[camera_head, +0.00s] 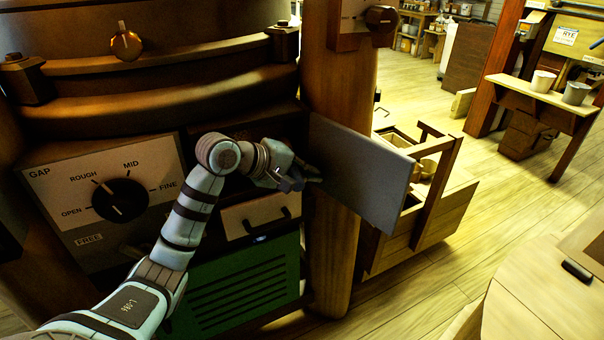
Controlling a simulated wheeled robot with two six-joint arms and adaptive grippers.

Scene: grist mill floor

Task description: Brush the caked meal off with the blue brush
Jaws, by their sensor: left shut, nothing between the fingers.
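My left gripper (300,179) is shut and empty at the front of the mill housing. It is beside the inner edge of a flat grey panel (365,172), which stands out like an open door; I cannot tell whether they touch. A dark opening (287,130) in the housing lies behind my left arm and is partly hidden by it. I see no blue brush and no caked meal that I can make out. My right gripper is not in view.
A dial (120,200) marked from open to fine is left of my arm. Below are a pale drawer front (255,214) and a green louvred panel (240,285). A wooden crate (430,215) stands behind the grey panel. A round wooden top (540,300) is at lower right.

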